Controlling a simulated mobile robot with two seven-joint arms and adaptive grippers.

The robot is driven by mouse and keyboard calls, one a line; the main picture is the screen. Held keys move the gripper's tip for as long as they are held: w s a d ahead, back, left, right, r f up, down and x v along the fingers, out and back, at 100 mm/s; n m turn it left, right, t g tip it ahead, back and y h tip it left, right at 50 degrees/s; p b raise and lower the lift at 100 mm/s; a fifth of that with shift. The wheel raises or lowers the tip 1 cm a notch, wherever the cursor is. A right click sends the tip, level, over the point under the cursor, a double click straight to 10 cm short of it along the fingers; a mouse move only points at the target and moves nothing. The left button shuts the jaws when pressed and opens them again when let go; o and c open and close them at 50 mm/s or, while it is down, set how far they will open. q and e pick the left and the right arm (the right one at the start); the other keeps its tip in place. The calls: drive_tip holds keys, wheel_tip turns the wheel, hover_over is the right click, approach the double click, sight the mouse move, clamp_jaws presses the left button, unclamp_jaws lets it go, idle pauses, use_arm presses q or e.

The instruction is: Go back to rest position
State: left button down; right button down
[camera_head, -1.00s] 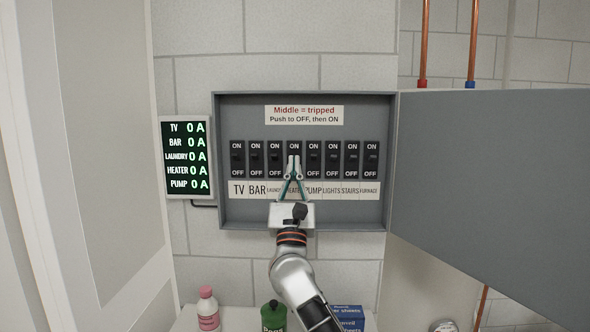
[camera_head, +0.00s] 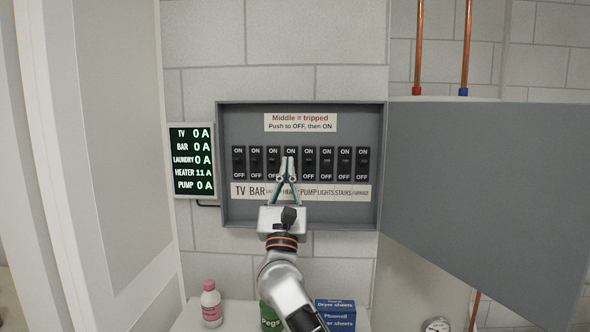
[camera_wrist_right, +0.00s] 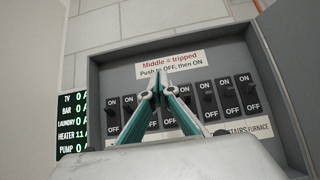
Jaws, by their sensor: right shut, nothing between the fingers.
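My right gripper (camera_head: 287,165) is shut and empty, its fingertips together in front of the breaker row, at the switch above the HEATER label (camera_head: 290,191). Whether the tips touch the switch I cannot tell. In the right wrist view the gripper (camera_wrist_right: 152,78) covers part of the breaker row. The grey breaker box (camera_head: 228,215) is open, with a row of black switches (camera_head: 327,163) marked ON above and OFF below. The display (camera_head: 192,160) left of the box reads HEATER 11 A and 0 A for the other lines. My left gripper is not in view.
The open grey box door (camera_head: 480,190) fills the right side. Below the box, a pink bottle (camera_head: 211,305), a green Pegs container (camera_head: 270,317) and a blue dryer sheets box (camera_head: 336,313) stand on a white surface. Copper pipes (camera_head: 466,45) run down the wall at upper right.

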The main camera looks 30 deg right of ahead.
drive_tip(key=s+a+f+n+g+y, duration=0.1)
drive_tip(key=s+a+f+n+y, duration=0.4)
drive_tip(key=f+n, duration=0.65)
drive_tip(key=s+a+f+n+g+y, duration=0.15)
drive_tip(key=a+f+n+y, duration=0.25)
drive_tip(key=f+n+y, duration=0.55)
drive_tip(key=s+a+f+n+y, duration=0.4)
drive_tip(key=f+n, duration=0.8)
drive_tip(key=f, duration=0.4)
drive_tip(key=s+f+n+g+h, duration=0.1)
drive_tip(key=s+f+n+g, duration=0.8)
drive_tip(key=s+f, duration=1.4)
wheel_tip(320, 180, down, 4)
drive_tip(key=n, duration=0.4)
drive_tip(key=shift+s+d+f+n, duration=0.2)
drive_tip(key=shift+s+d+n, duration=0.1)
drive_tip(key=shift+d+n, duration=0.1)
drive_tip(key=shift+d+g+h, duration=0.1)
drive_tip(key=shift+g+h, duration=0.15)
